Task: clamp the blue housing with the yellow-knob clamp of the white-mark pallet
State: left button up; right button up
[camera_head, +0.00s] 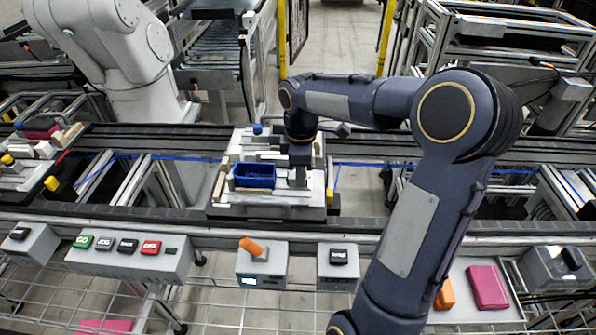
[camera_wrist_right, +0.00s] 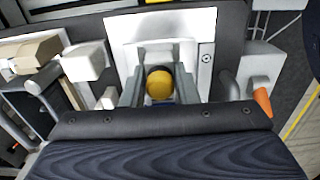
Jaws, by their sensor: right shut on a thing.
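The blue housing (camera_head: 255,182), an open-topped box, sits on the light pallet (camera_head: 265,212) in the middle of the conveyor. A blue knob (camera_head: 257,128) stands at the back of this pallet. My right gripper (camera_head: 300,178) reaches down at the pallet's right side, beside the housing. In the wrist view its two fingers (camera_wrist_right: 160,90) are shut on the yellow knob (camera_wrist_right: 160,83). The gripper hides this knob in the head view. Whether the clamp touches the housing cannot be seen. I cannot make out the white mark for certain. My left gripper is not in view.
Another pallet (camera_head: 22,178) with a red stripe and a yellow knob stands at the far left. A control box with several buttons (camera_head: 128,252) and a box with an orange lever (camera_head: 262,262) line the front rail. A white robot arm (camera_head: 115,50) stands behind the conveyor.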

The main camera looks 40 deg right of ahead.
jog(key=shift+w+a, duration=0.8)
jog(key=shift+a, duration=0.15)
jog(key=o, duration=0.8)
jog(key=shift+d, duration=0.1)
jog(key=shift+c, duration=0.2)
jog(key=shift+r+p, duration=0.1)
jog(key=shift+p, duration=0.25)
notch_tip(320, 180, up, 8)
jog(key=p, duration=0.7)
jog(key=shift+s, duration=0.15)
